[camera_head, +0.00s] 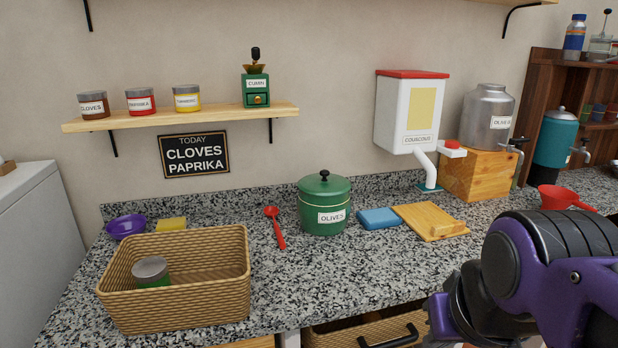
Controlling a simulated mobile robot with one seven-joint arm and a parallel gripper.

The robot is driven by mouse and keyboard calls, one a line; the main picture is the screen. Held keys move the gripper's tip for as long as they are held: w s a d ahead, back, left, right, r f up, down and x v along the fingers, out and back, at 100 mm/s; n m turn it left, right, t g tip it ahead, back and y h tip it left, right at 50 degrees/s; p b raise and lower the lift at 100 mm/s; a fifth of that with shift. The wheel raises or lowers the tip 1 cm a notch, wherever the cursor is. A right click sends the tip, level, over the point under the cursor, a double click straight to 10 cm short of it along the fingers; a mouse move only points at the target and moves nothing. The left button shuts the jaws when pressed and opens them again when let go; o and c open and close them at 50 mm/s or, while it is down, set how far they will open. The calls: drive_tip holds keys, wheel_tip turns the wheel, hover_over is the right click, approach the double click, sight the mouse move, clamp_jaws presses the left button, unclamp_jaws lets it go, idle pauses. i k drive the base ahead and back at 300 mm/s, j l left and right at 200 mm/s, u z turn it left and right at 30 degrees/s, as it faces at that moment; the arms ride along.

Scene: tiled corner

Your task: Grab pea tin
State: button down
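A small tin or jar (151,271) with a grey lid and a green body stands inside the wicker basket (205,298) at the front left of the counter. The basket wall hides its lower part, and I see no readable label, so I cannot tell if it is the pea tin. No other thing in view reads as peas. My purple and black arm fills the lower right, to the right of the basket and well apart from it. Its fingers do not show.
A green OLIVES pot (324,206), red spoon (276,228), blue block (378,218) and wooden board (431,221) lie right of the basket. A purple bowl (126,227) and yellow sponge (171,224) sit behind it. A shelf (190,117) hangs above. The front middle counter is clear.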

sight(152, 272)
drive_tip(key=u, duration=1.55)
drive_tip(key=i+j+z, duration=0.15)
drive_tip(key=z, duration=0.15)
drive_tip(key=i+j+z, duration=0.25)
drive_tip(key=k, duration=0.1)
